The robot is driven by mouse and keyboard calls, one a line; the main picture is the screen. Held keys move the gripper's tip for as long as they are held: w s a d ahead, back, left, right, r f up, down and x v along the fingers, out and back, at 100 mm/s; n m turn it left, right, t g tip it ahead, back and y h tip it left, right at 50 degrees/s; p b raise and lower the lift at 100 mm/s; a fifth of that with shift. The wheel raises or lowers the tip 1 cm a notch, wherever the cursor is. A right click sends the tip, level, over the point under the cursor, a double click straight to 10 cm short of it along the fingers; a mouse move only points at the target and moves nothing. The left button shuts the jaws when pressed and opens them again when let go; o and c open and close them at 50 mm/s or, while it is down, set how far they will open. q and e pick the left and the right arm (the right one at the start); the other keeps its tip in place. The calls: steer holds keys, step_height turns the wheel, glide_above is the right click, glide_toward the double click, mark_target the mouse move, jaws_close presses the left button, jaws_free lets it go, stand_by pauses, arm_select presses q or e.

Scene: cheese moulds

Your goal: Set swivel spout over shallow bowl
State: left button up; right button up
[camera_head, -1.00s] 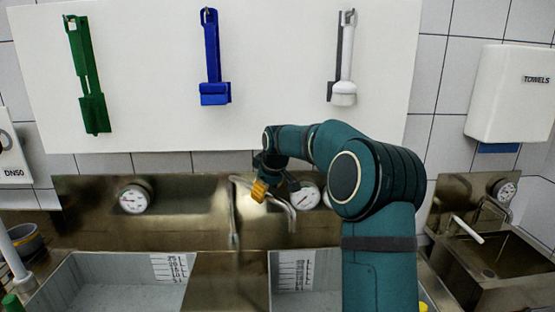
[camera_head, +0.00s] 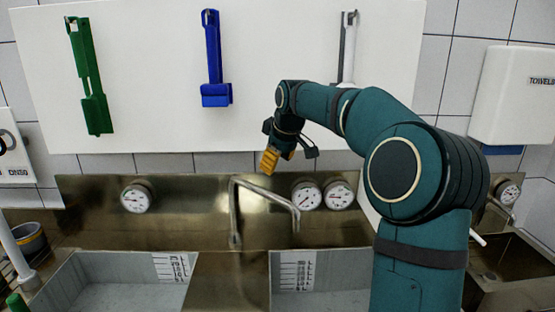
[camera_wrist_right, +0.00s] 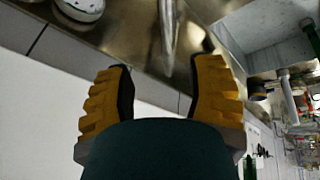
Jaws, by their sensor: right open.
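The swivel spout (camera_head: 266,192) is a steel pipe rising in front of the steel back panel. Its arm points right, and its down-turned tip is above the right-hand basin (camera_head: 318,300) in the head view. The left-hand basin (camera_head: 92,272) is on the other side of the steel divider. I cannot tell which basin is the shallow bowl. My right gripper (camera_head: 270,160), with yellow fingers, is above the spout and apart from it. In the right wrist view, my right gripper (camera_wrist_right: 163,65) is open and empty, with the pipe (camera_wrist_right: 168,30) beyond its fingertips. My left gripper is not in view.
Dial gauges (camera_head: 136,197) sit on the back panel (camera_head: 90,215), two of them right of the spout. Green (camera_head: 92,85), blue (camera_head: 213,70) and white tools hang on the white board (camera_head: 150,60). A towel box (camera_head: 515,95) and another sink (camera_head: 500,268) are at right.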

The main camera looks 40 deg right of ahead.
steer(key=shift+r, duration=0.1)
steer(key=shift+s+d, duration=0.1)
steer(key=shift+d, duration=0.05)
steer(key=c, duration=0.7)
steer(key=s+d+f+y+p, duration=0.1)
steer(key=d, duration=0.1)
steer(key=s+d+f+g+y+p, duration=0.1)
steer(key=d+f, duration=0.1)
steer(key=s+d+f+m+p, duration=0.1)
steer(key=d+f, duration=0.1)
steer(key=shift+s+y, duration=0.35)
steer(key=shift+y, duration=0.05)
jaws_close()
steer(key=s+d+f+m+t+y+p, duration=0.1)
steer(key=s+d+f+y+p, duration=0.3)
steer(key=s+d, duration=0.3)
steer(key=w+a+f, duration=0.5)
steer(key=a+f, duration=0.2)
steer(key=shift+a+f, duration=0.3)
steer(key=shift+a, duration=0.1)
